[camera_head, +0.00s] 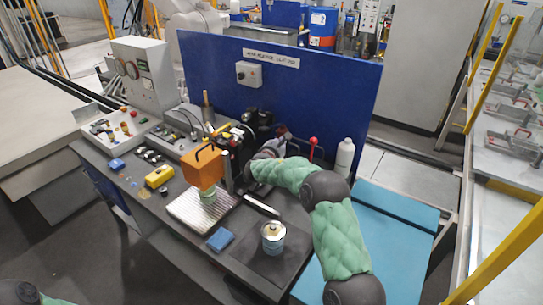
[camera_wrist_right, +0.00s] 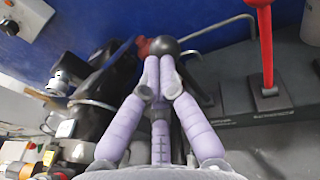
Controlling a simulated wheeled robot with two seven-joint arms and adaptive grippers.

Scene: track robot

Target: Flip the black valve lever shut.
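In the right wrist view, the purple fingers of my right gripper (camera_wrist_right: 160,65) are drawn together. A round black knob (camera_wrist_right: 164,44) lies right at their tips; I cannot tell whether they touch it. It may belong to the black valve lever, whose full shape is hidden. A red part (camera_wrist_right: 142,46) shows beside the knob. In the head view, my right arm reaches across the bench to the foot of the blue panel, and my right gripper (camera_head: 268,150) is mostly hidden there. My left gripper is out of view.
A red-handled lever (camera_wrist_right: 265,45) stands upright right of the gripper and also shows in the head view (camera_head: 313,143). A bent grey bar (camera_wrist_right: 215,35) is near the knob.

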